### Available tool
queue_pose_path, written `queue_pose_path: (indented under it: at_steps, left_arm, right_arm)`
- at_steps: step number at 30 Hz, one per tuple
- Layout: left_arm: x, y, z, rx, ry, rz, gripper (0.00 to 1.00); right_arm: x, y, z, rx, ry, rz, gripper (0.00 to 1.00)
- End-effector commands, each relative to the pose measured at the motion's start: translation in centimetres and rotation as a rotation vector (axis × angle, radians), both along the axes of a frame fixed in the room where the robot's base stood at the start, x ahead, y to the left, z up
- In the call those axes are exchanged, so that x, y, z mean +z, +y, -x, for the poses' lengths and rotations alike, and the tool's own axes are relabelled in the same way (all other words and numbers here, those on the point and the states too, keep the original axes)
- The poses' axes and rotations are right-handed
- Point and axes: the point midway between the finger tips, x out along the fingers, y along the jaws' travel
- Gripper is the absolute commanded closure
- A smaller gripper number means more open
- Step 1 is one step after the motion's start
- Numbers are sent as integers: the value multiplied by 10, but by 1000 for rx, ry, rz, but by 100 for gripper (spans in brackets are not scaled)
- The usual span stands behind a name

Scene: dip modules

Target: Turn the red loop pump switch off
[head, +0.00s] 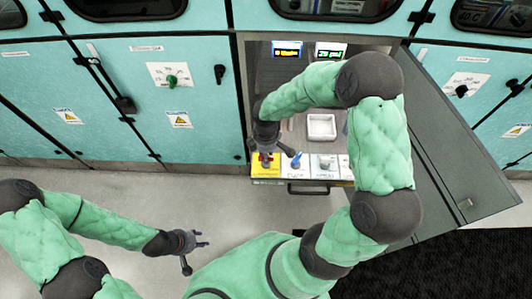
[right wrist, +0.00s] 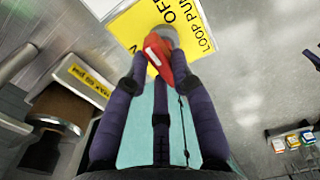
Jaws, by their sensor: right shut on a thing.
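The red loop pump switch (right wrist: 158,60) sits on a yellow label (right wrist: 128,22) that reads "OFF" and "LOOP PUMP" in the right wrist view. Part of the label is hidden behind the switch and fingers. My right gripper (right wrist: 160,77) is shut on the red handle, with its dark fingers on either side of it. In the head view, my right gripper (head: 265,148) reaches down to the yellow label (head: 265,170) at the left end of the drawer front panel. My left gripper (head: 200,254) is open and empty above the floor, well away from the panel.
A blue-handled switch (head: 296,160) is just right of the yellow label, with more switches further right. A white tray (head: 321,127) lies inside the bay behind them. An open grey door (head: 440,150) stands at the right. Teal cabinets (head: 150,90) line the left.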

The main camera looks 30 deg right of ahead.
Motion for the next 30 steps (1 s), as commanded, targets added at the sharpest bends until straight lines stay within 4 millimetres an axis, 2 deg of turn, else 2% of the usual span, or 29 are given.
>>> queue_pose_path:
  at_steps: [13, 14, 15, 16, 26, 30]
  left_arm:
    - [0, 0, 0, 0, 0, 0, 60]
    - [0, 0, 0, 0, 0, 0, 60]
    - [0, 0, 0, 0, 0, 0, 60]
    - [0, 0, 0, 0, 0, 0, 60]
    - [0, 0, 0, 0, 0, 0, 60]
    - [0, 0, 0, 0, 0, 0, 60]
  right_arm:
    - [0, 0, 0, -11, -1, -1, 100]
    - [0, 0, 0, -11, -1, -1, 70]
    - [0, 0, 0, -11, -1, -1, 58]
    - [0, 0, 0, -11, -1, -1, 51]
    - [1, 0, 0, -9, 0, 0, 51]
    - [10, 0, -1, -10, -2, 0, 51]
